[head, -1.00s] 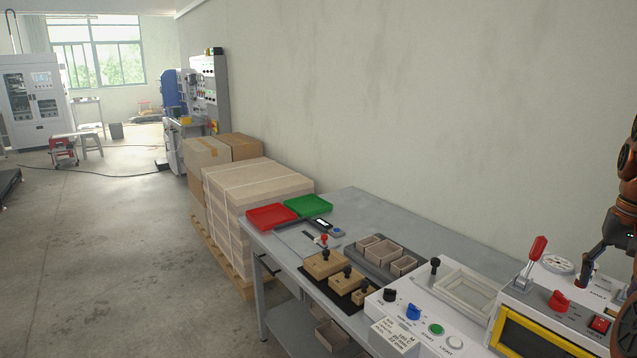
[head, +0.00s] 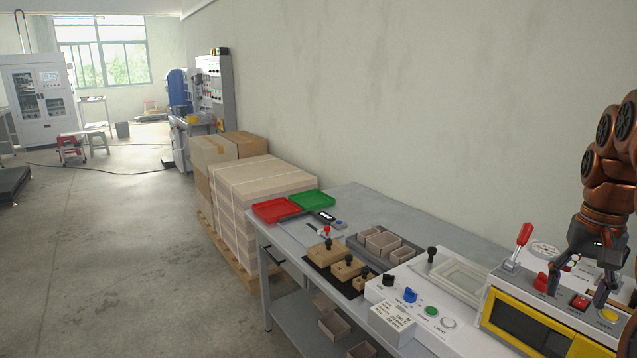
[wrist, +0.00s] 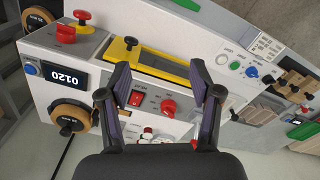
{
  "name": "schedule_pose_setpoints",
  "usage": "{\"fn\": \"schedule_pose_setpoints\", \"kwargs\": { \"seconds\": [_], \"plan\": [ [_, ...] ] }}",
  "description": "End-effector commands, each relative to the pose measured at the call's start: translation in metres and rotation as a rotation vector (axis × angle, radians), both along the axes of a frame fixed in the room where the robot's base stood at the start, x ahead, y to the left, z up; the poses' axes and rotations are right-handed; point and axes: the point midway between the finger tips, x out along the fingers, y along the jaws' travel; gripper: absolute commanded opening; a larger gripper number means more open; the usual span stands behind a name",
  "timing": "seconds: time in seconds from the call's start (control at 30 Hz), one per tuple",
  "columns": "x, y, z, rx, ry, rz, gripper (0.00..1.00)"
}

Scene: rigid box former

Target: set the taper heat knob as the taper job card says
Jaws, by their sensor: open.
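My gripper (head: 577,291) is open and empty, pointing down over the white machine with the yellow-framed front (head: 486,312). Its fingers also show in the wrist view (wrist: 160,68). A printed card (head: 392,322) leans on the neighbouring white panel, which has a black knob (head: 389,280) and blue knob (head: 410,295). Its print is too small to read surely. Which knob is the heat knob is unclear.
A red-handled lever (head: 522,240) stands up beside my gripper. Wooden blocks (head: 347,267) and trays (head: 277,210) occupy the bench's far end.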

Motion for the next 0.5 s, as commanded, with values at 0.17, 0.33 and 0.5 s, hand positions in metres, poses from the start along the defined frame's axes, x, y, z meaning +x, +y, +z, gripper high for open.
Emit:
{"fn": "schedule_pose_setpoints", "kwargs": {
  "seconds": [0.17,0.33,0.5],
  "plan": [
    [-0.010,0.049,-0.009,0.006,0.013,0.103,0.64],
    [-0.030,0.102,-0.026,0.012,0.030,0.210,0.64],
    [-0.059,0.148,-0.045,0.016,0.047,0.303,0.64]
  ]
}}
